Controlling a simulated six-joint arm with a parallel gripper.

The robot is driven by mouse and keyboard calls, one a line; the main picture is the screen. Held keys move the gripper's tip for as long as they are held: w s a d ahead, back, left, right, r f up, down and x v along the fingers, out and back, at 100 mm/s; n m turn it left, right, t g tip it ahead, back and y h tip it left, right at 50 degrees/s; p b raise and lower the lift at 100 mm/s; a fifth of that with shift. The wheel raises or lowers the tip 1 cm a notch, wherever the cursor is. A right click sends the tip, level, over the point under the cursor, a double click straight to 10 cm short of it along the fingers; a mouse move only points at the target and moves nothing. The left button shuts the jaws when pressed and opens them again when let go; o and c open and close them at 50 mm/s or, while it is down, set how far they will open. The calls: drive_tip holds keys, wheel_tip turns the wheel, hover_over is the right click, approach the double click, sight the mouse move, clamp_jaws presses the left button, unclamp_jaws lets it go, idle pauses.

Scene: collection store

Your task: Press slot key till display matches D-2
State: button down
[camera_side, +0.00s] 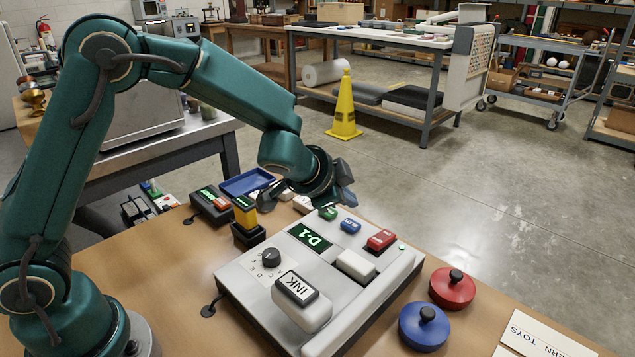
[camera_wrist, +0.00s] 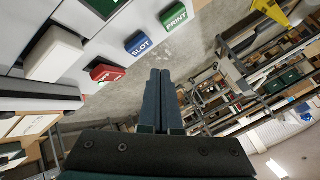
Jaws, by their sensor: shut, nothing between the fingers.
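The grey label machine (camera_side: 237,275) stands on the wooden table, and its green display (camera_side: 311,239) reads D-1. The blue slot key (camera_side: 350,226) sits between a green key (camera_side: 327,213) and a red key (camera_side: 381,240). In the wrist view the blue key (camera_wrist: 139,43) is lettered SLOT and the green key (camera_wrist: 173,14) PRINT; the red key (camera_wrist: 106,74) is there too. My gripper (camera_side: 346,193) is shut and empty, in the air near the machine's far edge. In the wrist view its fingertips (camera_wrist: 160,72) appear just beyond the SLOT key, apart from it.
A white key (camera_side: 356,265), a black knob (camera_side: 271,257) and an INK block (camera_side: 298,292) are on the machine. Red (camera_side: 452,288) and blue (camera_side: 423,328) knobbed discs lie to its right. A yellow-topped stamp (camera_side: 244,213) and a blue tray (camera_side: 246,182) are behind left.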

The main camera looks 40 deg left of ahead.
sight(346, 226)
drive_tip(key=shift+r, duration=1.45)
idle(1.4)
wheel_tip(346, 226, up, 4)
drive_tip(key=shift+f, duration=0.1)
idle(0.4)
drive_tip(key=shift+f, duration=4.4)
drive_tip(key=shift+f, duration=0.45)
